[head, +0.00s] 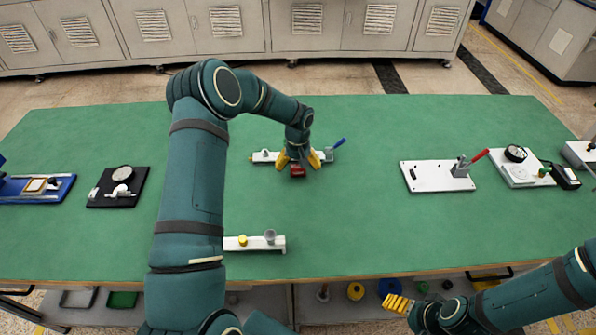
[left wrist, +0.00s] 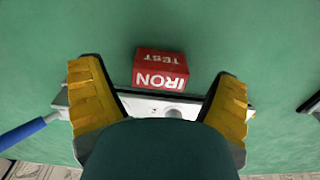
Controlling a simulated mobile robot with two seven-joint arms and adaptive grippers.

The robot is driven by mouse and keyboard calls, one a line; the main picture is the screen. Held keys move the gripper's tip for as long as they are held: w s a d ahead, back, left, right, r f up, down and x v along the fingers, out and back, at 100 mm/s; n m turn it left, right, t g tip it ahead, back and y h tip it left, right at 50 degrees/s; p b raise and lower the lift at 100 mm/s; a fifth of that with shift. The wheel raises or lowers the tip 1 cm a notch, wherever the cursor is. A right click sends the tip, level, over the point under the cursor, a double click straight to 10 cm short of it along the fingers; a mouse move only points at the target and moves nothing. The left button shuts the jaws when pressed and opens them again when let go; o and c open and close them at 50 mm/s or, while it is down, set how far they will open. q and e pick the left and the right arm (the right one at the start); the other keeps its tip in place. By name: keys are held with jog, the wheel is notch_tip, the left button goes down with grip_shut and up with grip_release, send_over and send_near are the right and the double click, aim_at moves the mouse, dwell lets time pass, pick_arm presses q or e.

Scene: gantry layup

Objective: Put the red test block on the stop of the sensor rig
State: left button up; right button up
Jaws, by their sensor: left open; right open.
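The red test block (head: 297,171) lies on the green table, just on the near side of a white bar fixture with a blue handle (head: 339,142). In the left wrist view the block (left wrist: 160,68) shows its lettering, with the white fixture (left wrist: 150,106) beside it. My left gripper (head: 298,160) is open above the fixture, its yellow fingers spread and empty, the block just beyond the fingertips. A white rail (head: 254,244) with a yellow knob and a grey cup-like post stands near the front edge; I cannot tell which fixture is the sensor rig. My right gripper (head: 397,303) is open and empty beyond the front edge.
A white plate with a red-handled clamp (head: 430,176) and a dial gauge plate (head: 518,173) stand at the right. A black gauge base (head: 104,198) and a blue tray (head: 60,190) stand at the left. The table's middle right is clear.

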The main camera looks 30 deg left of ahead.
pick_arm(q)
jog(key=shift+f, duration=0.1)
jog(key=shift+c, duration=0.3)
jog(key=c, duration=1.3)
